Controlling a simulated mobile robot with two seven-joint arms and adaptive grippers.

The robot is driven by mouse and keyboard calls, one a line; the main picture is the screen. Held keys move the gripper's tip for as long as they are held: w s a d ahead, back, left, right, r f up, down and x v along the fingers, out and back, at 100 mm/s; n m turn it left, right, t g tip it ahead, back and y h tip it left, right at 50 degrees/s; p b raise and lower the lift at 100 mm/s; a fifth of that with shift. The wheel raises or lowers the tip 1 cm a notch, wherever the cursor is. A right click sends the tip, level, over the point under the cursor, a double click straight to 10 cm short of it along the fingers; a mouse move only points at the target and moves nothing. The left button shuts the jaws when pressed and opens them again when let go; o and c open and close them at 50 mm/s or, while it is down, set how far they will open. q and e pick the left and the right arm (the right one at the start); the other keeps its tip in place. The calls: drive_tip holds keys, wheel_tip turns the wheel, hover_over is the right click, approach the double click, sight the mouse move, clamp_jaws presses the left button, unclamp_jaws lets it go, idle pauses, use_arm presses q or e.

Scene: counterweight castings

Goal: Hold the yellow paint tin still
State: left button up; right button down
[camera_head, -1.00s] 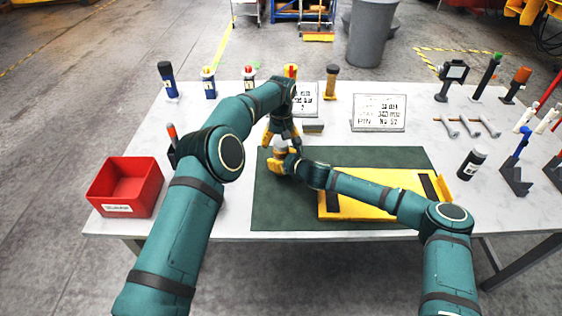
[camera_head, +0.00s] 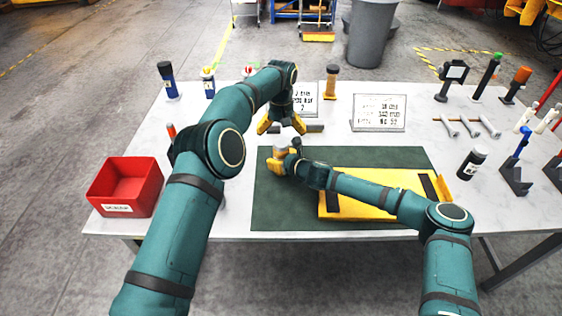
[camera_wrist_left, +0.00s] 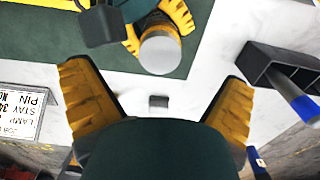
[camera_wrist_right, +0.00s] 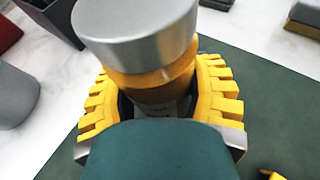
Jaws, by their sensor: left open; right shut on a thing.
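The yellow paint tin (camera_head: 281,150) has a silver-grey top and stands near the left back part of the green mat. In the right wrist view the tin (camera_wrist_right: 150,75) is upright between the yellow fingers, its lower part hidden by my gripper. My right gripper (camera_head: 279,165) is shut around it. The tin's round pale top (camera_wrist_left: 160,52) also shows in the left wrist view. My left gripper (camera_head: 281,126) is open and empty, behind the tin and apart from it, over the white table. Its spread fingers show in the left wrist view (camera_wrist_left: 158,92).
A yellow tray (camera_head: 350,207) lies on the green mat (camera_head: 300,215) under my right forearm. A red bin (camera_head: 125,190) stands at the left. Signs (camera_head: 379,112) and several upright bottles (camera_head: 331,80) line the back. A small grey block (camera_wrist_left: 158,101) lies below my left gripper.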

use_arm(q)
wheel_tip(320, 180, up, 8)
drive_tip(key=shift+f, duration=0.25)
idle(0.4)
use_arm(e)
drive_tip(key=shift+c, duration=0.8)
unclamp_jaws()
drive_tip(key=v, duration=1.2)
drive_tip(key=shift+r, duration=0.15)
